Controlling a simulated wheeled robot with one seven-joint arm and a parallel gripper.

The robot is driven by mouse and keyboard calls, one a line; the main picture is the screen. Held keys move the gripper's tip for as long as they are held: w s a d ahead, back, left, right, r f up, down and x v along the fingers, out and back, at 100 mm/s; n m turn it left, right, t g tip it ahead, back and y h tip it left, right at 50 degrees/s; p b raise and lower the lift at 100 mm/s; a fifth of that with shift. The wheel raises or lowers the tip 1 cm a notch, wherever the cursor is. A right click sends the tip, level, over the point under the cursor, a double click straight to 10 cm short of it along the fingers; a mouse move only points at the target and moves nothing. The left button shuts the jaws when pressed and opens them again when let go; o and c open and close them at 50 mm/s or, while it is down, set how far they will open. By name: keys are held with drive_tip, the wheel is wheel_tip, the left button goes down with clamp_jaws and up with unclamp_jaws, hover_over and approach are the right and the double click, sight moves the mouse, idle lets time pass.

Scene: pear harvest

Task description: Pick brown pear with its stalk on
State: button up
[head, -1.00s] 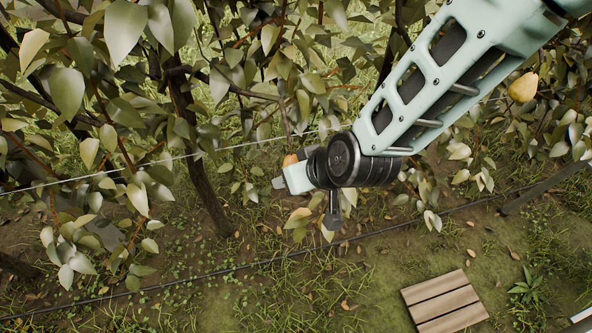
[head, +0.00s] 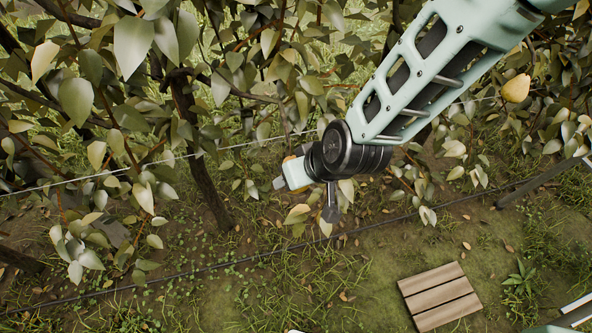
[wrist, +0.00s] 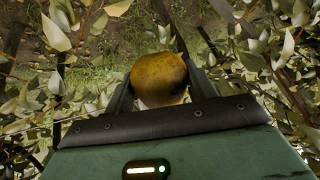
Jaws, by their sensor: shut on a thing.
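My gripper (head: 280,184) is among the leaves near the middle of the head view. In the wrist view its two dark fingers (wrist: 160,88) stand on either side of a brown-yellow pear (wrist: 159,76) and are shut on it. The pear's rounded, speckled end faces the camera, and its paler lower part sits between the fingers. I cannot make out its stalk. In the head view only a small orange sliver of the pear (head: 290,158) shows behind the gripper; the rest is hidden.
A yellow pear (head: 516,88) hangs at the right of the head view. Leafy branches surround the gripper, with a trunk (head: 200,160) to its left. Thin wires (head: 230,264) cross the row. A slatted wooden piece (head: 440,295) lies on the grass at lower right.

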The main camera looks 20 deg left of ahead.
idle(0.3)
drive_tip(key=shift+s+d+r+g+h+p, duration=0.25)
drive_tip(key=shift+r+g+h+p, duration=0.4)
drive_tip(key=shift+p, duration=1.15)
drive_tip(key=shift+s+f, duration=0.1)
drive_tip(key=shift+f, duration=0.15)
drive_tip(key=shift+s+d+f+b, duration=0.15)
drive_tip(key=shift+s+d+b, duration=0.2)
drive_tip(key=shift+s, duration=0.35)
drive_tip(key=shift+s+d+f+b, duration=0.2)
drive_tip(key=shift+s+d, duration=0.3)
drive_tip(key=shift+s, duration=0.2)
drive_tip(key=shift+s+d+f+b, duration=0.1)
drive_tip(key=shift+s+d+b, duration=0.25)
drive_tip(key=shift+s, duration=0.35)
drive_tip(key=shift+f, duration=0.15)
